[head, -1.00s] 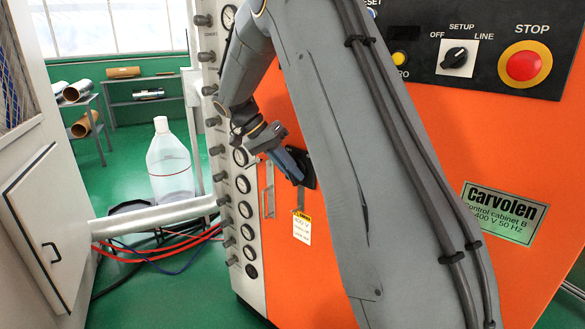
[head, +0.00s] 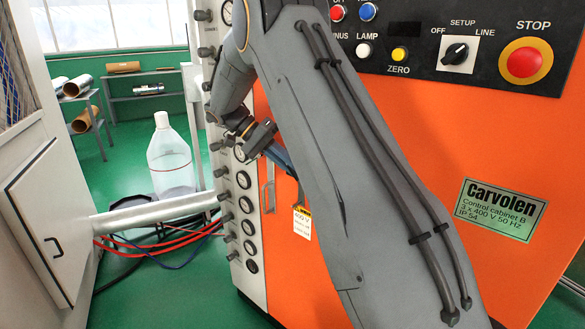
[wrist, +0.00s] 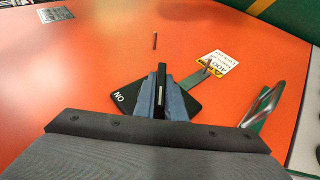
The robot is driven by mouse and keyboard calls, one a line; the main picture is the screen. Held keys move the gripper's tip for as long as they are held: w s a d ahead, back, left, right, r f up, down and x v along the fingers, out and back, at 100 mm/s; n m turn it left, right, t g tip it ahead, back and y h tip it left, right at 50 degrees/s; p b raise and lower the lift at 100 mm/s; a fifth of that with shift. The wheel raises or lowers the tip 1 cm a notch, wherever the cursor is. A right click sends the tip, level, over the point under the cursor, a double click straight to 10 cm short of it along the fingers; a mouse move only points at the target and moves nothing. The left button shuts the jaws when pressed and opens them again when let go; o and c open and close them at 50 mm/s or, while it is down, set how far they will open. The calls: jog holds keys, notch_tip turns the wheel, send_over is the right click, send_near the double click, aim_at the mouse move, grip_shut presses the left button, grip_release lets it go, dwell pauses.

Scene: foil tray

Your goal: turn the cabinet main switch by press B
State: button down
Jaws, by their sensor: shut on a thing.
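The orange control cabinet B (head: 420,200) carries the main switch on its front. In the wrist view the switch's black plate (wrist: 186,106) is marked ON at its left. A narrow black handle (wrist: 163,88) stands out between the two blue-grey fingers. My gripper (wrist: 160,80) is shut on this handle. In the head view my gripper (head: 283,160) reaches to the cabinet's left side, and my arm hides the switch. The handle's exact angle against the plate marks is hard to read.
A yellow-and-white warning tag (head: 302,222) hangs by the switch. A metal pull handle (head: 268,190) and a gauge column (head: 240,180) are at its left. A horizontal pipe (head: 150,217), hoses and a large clear bottle (head: 169,158) stand further left. A STOP button (head: 525,61) is upper right.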

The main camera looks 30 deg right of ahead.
jog(key=c, duration=1.8)
grip_release()
jog(key=shift+b+v, duration=0.9)
jog(key=shift+v, duration=3.05)
